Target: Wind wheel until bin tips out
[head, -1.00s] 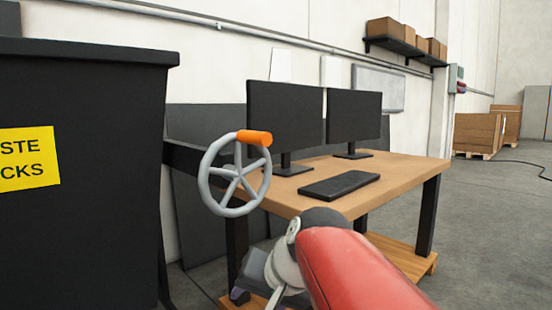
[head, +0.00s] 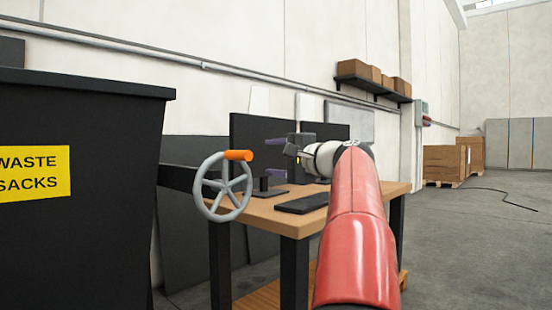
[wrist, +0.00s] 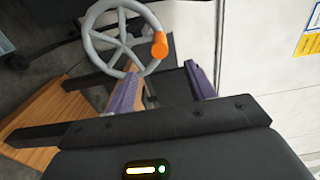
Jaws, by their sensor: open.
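The grey spoked wheel (head: 224,188) stands in front of the table's left end, on a dark bar beside the bin. Its orange handle (head: 238,155) is at the top, slightly right of centre. The black bin (head: 85,255) is upright at left with a yellow waste sacks label (head: 34,173). My gripper (head: 268,157) is open and empty, right of the wheel, with purple fingers pointing left. In the wrist view the wheel (wrist: 122,43) and orange handle (wrist: 159,45) lie beyond the open fingers (wrist: 160,70). The handle appears between the fingertips but apart from them.
A wooden table (head: 290,220) carries two dark monitors (head: 255,140) and a keyboard (head: 303,203) under my arm. A wall shelf (head: 374,88) with boxes is behind. Crates (head: 446,165) stand far right. The floor at right is mostly clear.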

